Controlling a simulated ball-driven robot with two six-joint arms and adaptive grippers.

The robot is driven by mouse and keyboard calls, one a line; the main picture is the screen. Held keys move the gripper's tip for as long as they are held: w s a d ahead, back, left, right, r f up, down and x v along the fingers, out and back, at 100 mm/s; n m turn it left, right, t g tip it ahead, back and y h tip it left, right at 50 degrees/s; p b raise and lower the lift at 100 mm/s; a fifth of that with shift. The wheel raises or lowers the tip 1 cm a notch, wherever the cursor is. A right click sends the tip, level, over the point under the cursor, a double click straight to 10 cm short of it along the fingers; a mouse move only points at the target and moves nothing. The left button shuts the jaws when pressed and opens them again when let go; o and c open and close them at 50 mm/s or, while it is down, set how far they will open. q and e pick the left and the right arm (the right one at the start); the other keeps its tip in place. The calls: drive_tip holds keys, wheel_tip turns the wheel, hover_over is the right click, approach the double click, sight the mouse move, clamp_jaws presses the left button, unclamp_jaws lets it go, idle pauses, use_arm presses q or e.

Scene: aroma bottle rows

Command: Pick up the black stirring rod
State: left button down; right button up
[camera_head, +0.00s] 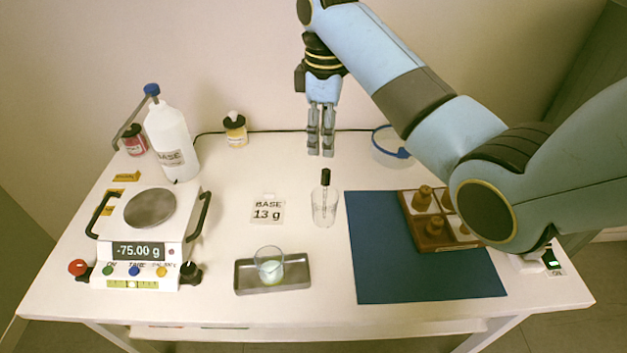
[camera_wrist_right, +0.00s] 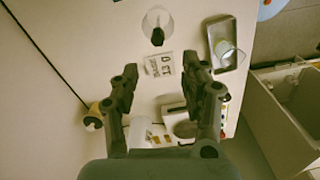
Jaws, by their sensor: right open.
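The black stirring rod (camera_head: 325,178) stands in a clear glass (camera_head: 325,210) near the middle of the table, its black end above the rim. In the right wrist view the rod's dark end (camera_wrist_right: 157,37) shows inside the round glass (camera_wrist_right: 158,17), beyond the fingertips. My right gripper (camera_head: 321,151) points down above and behind the glass in the head view, apart from the rod. In the right wrist view its fingers (camera_wrist_right: 160,64) are spread with nothing between them. My left gripper is not in view.
A scale (camera_head: 140,265) and a white wash bottle (camera_head: 172,142) stand at left. A grey tray (camera_head: 243,278) with a beaker (camera_head: 269,266) lies in front of the "13 g" card (camera_head: 267,211). At right are a blue mat (camera_head: 400,270) and a wooden rack (camera_head: 430,243), partly behind my right arm.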

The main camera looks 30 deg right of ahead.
sight(326, 171)
drive_tip(key=f, duration=0.4)
drive_tip(key=shift+s+f, duration=0.2)
drive_tip(key=shift+f, duration=0.15)
drive_tip(key=shift+w+f, duration=0.1)
drive_tip(key=shift+f, duration=0.2)
drive_tip(key=f, duration=0.5)
drive_tip(key=shift+d, duration=0.35)
drive_tip(key=c, duration=0.4)
clamp_jaws()
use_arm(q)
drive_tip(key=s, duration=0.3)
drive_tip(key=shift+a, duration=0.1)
use_arm(e)
drive_tip(key=shift+r, duration=0.1)
